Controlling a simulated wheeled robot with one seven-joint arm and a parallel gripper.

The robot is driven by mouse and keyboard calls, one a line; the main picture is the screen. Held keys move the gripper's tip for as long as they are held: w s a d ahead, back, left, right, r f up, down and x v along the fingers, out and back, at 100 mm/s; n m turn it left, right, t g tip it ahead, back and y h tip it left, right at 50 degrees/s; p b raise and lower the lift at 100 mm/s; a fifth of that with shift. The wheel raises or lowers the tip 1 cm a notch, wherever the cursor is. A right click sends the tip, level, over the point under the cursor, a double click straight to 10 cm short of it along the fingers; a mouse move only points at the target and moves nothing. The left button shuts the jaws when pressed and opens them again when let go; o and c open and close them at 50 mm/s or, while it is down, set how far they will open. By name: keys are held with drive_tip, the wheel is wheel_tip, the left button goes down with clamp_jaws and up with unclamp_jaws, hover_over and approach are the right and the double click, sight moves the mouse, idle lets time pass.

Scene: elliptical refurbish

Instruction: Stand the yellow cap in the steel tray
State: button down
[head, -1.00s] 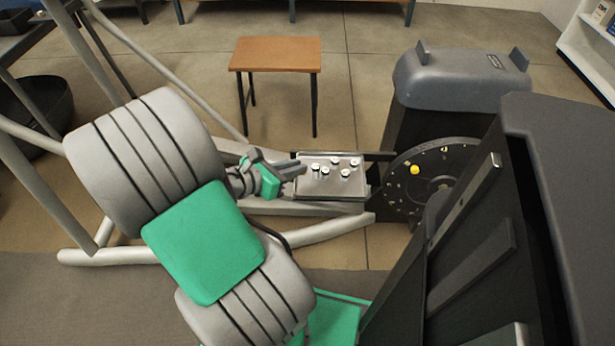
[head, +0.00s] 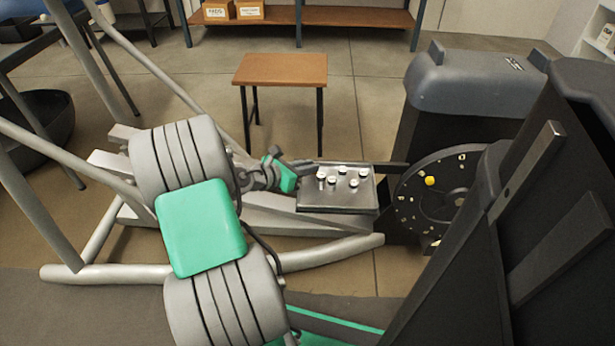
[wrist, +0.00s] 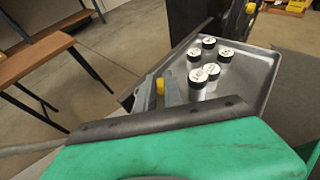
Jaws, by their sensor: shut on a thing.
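My gripper (head: 306,166) is at the back left corner of the steel tray (head: 352,202). In the wrist view its two grey fingers (wrist: 159,88) are shut on a small yellow cap (wrist: 160,86), mostly hidden between them. The held cap cannot be made out in the head view. The tray also shows in the wrist view (wrist: 260,68), to the right of the fingers.
A dark disc (head: 408,205) right of the tray carries another yellow round piece (head: 430,181). A grey-topped dark housing (head: 478,80) stands behind the disc. A small wooden table (head: 280,70) is behind the tray. A dark upright panel (head: 500,230) fills the right foreground.

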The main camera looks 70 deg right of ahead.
drive_tip(key=shift+f, duration=0.45)
drive_tip(key=c, duration=1.5)
unclamp_jaws()
drive_tip(key=shift+o, duration=0.2)
drive_tip(key=w+a+r+m+t+y+p, duration=0.2)
drive_tip(key=w+a+m+t+y+p, duration=0.15)
drive_tip(key=w+a, duration=0.8)
drive_tip(key=w+a+r+m+t+y+p, duration=0.15)
drive_tip(key=w+a+m+t, duration=0.25)
drive_tip(key=w+a, duration=0.8)
drive_tip(key=s+a+r+m+t+y, duration=0.1)
drive_tip(key=a+r+m+y, duration=0.1)
drive_tip(key=a, duration=1.2)
drive_tip(key=s+a+r+m+y, duration=0.2)
drive_tip(key=a+y, duration=0.2)
drive_tip(key=a, duration=1)
drive_tip(key=shift+s+r+t, duration=0.15)
drive_tip(key=shift+s+t, duration=0.05)
drive_tip(key=shift+t, duration=0.15)
drive_tip(key=shift+m, duration=0.25)
